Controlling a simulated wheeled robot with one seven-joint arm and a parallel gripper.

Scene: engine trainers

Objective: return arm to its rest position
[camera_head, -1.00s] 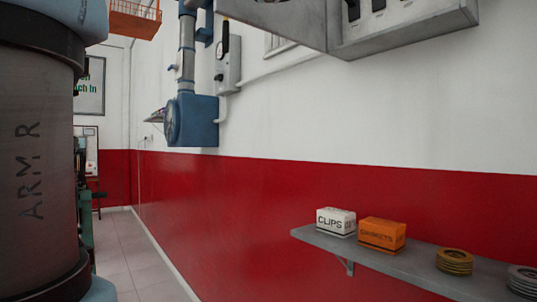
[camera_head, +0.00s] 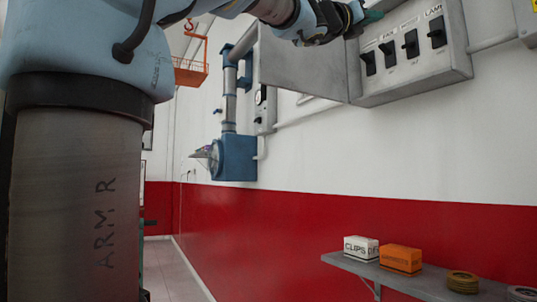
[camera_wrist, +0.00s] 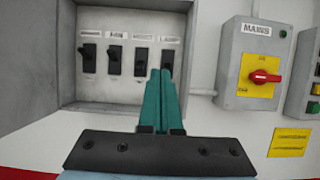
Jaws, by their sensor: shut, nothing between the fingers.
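My arm stretches across the top of the head view from the upper left. My gripper (camera_head: 374,16) shows at its end, with teal fingers shut and empty, beside the open grey switch box (camera_head: 460,72). In the wrist view the closed fingers (camera_wrist: 161,78) point at the lower right part of the same box, in front of the rightmost switches. I cannot tell whether the fingertips touch a switch. The box holds several black lever switches (camera_wrist: 113,60) in a row, and its door (camera_head: 305,68) stands open to the left.
A red rotary switch on a yellow plate (camera_wrist: 240,84) sits in the MAINS box right of the switch box. Below, a wall shelf (camera_head: 345,262) carries a white CLIPS box (camera_head: 360,247), an orange box (camera_head: 400,258) and stacked discs (camera_head: 462,282). Blue ducting (camera_head: 233,158) hangs farther left.

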